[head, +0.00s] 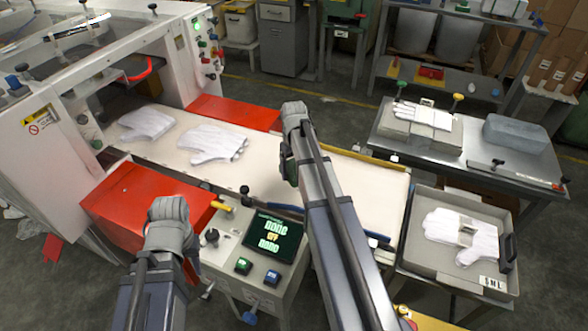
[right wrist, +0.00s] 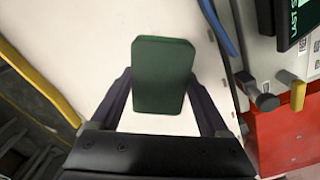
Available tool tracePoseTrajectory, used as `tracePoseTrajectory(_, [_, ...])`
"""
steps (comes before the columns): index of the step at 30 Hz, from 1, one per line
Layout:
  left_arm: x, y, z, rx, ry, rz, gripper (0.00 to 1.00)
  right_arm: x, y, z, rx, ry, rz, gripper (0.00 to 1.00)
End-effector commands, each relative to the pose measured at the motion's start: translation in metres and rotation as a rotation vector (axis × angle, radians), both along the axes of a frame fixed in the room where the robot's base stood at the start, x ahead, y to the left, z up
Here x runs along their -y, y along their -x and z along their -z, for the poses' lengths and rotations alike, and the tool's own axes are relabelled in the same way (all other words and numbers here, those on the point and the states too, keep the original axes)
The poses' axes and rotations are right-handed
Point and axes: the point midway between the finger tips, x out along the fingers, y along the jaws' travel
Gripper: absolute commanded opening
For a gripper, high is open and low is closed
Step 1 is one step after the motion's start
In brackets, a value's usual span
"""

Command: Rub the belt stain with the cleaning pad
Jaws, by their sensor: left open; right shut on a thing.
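The white belt (head: 330,175) runs across the machine and also fills much of the right wrist view (right wrist: 60,35). My right gripper (head: 290,165) is over the belt and shut on the green cleaning pad (right wrist: 165,75). The pad's edge also shows beside my right arm in the head view (head: 291,173). I cannot tell whether the pad touches the belt. No stain shows on the visible belt; my arm and the pad cover part of it. My left gripper (head: 168,212) is open over the red cover at the belt's near side, its fingertips mostly hidden.
Two white gloves (head: 212,142) lie on the belt further left. A control panel with a screen (head: 273,236) stands at the near edge, with red guards (head: 138,195) beside it. A grey tray (head: 490,208) with gloves is at the right, below a steel table (head: 475,160).

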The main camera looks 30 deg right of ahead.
Motion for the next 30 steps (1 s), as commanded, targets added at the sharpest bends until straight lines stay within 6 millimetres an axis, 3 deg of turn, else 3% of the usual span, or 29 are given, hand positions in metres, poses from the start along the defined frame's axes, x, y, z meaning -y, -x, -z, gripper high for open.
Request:
tracePoseTrajectory(15, [0.000,0.000,-0.032,0.000,0.000,0.000,0.41,0.000,0.000,-0.032,0.000,0.000,0.000,0.35])
tracePoseTrajectory(30, [0.000,0.000,-0.030,0.000,0.000,0.000,0.41,0.000,0.000,-0.030,0.000,0.000,0.000,0.35])
